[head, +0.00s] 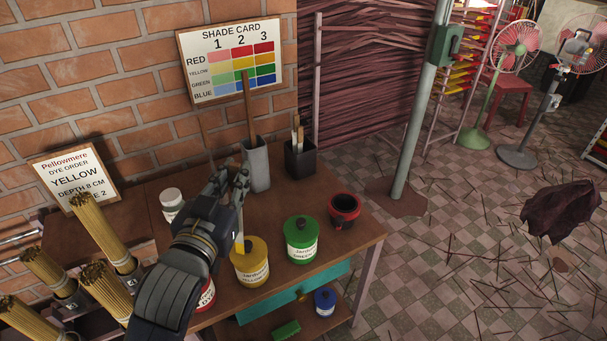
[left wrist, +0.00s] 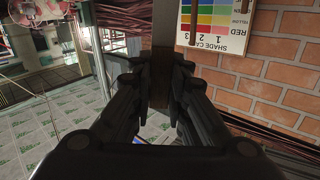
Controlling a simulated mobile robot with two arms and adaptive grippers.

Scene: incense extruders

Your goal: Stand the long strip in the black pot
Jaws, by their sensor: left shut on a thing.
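My left gripper (head: 240,176) is shut on a strip, whose pale yellow lower part (head: 240,224) hangs below the fingers in front of the yellow jar. In the left wrist view a brown piece of it shows between the fingers (left wrist: 160,75). Its upper end is hard to make out in the head view. A grey pot (head: 256,166) just behind the gripper holds a tall brown strip (head: 249,105). My right gripper is out of view.
Incense bundles (head: 105,235) stand at left. A shade card (head: 231,57) is behind.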

